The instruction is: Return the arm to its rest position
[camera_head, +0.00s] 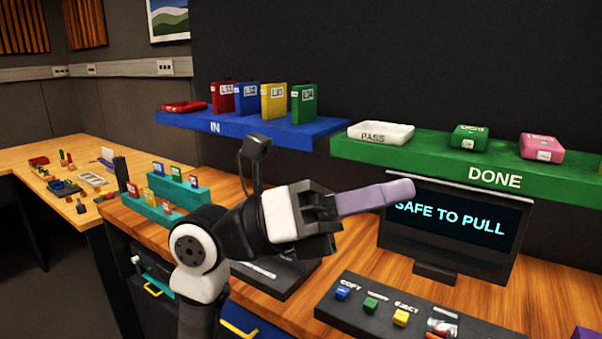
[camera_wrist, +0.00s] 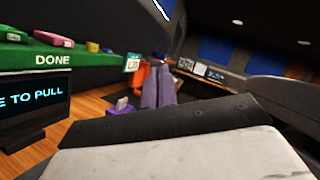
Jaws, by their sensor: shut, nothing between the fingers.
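My arm rises from the bottom of the head view and is bent at a white and grey joint. My gripper (camera_head: 408,190) points to the right with its light purple fingers shut and empty. It is raised above the wooden desk, its fingertips overlapping the upper left of the monitor in the picture. In the wrist view the shut fingers (camera_wrist: 159,88) point away across the room. The near side of that view is filled by part of my own arm or hand. I cannot tell the exact gap between the fingertips and the monitor.
The monitor (camera_head: 454,224) reads "SAFE TO PULL". A button panel (camera_head: 380,323) lies in front of it. The green DONE shelf (camera_head: 400,150) and blue IN shelf (camera_head: 245,125) hold coloured cases and trays. A teal rack (camera_head: 150,208) stands at left. Open air surrounds the gripper.

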